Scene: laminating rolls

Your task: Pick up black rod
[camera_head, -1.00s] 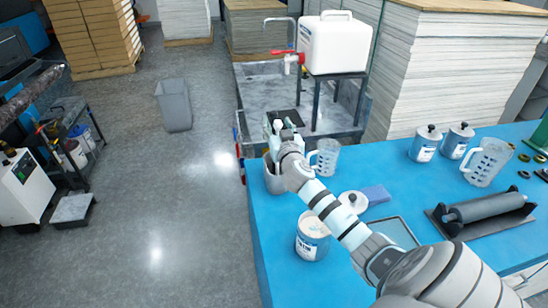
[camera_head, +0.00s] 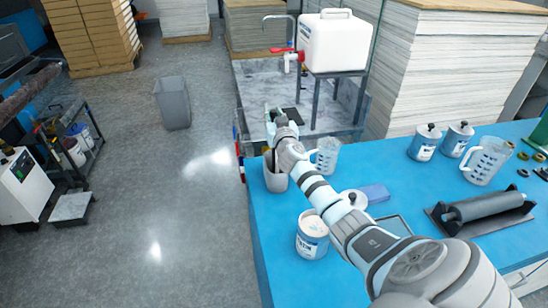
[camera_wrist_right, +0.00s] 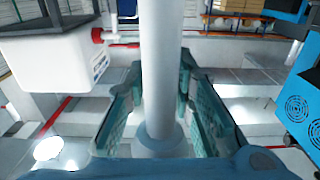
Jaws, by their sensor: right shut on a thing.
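My right gripper (camera_head: 279,115) shows small and partly hidden behind its own wrist, above the near edge of the grey sink. In the right wrist view its teal fingers (camera_wrist_right: 158,105) are shut on a pale grey rod (camera_wrist_right: 158,60), which stands upright in the picture and runs out of the top edge. The rod looks pale, not black. A dark roller (camera_head: 490,206) lies in a black tray (camera_head: 462,231) on the blue table's right side, apart from the gripper. My left gripper is not in view.
The blue table (camera_head: 300,280) carries a grey pot (camera_head: 275,178), a clear jug (camera_head: 328,157), a white tin (camera_head: 312,238) and a blue block (camera_head: 376,193). A white water container (camera_head: 335,45) with a red tap stands over the sink (camera_head: 255,85). Open floor lies left.

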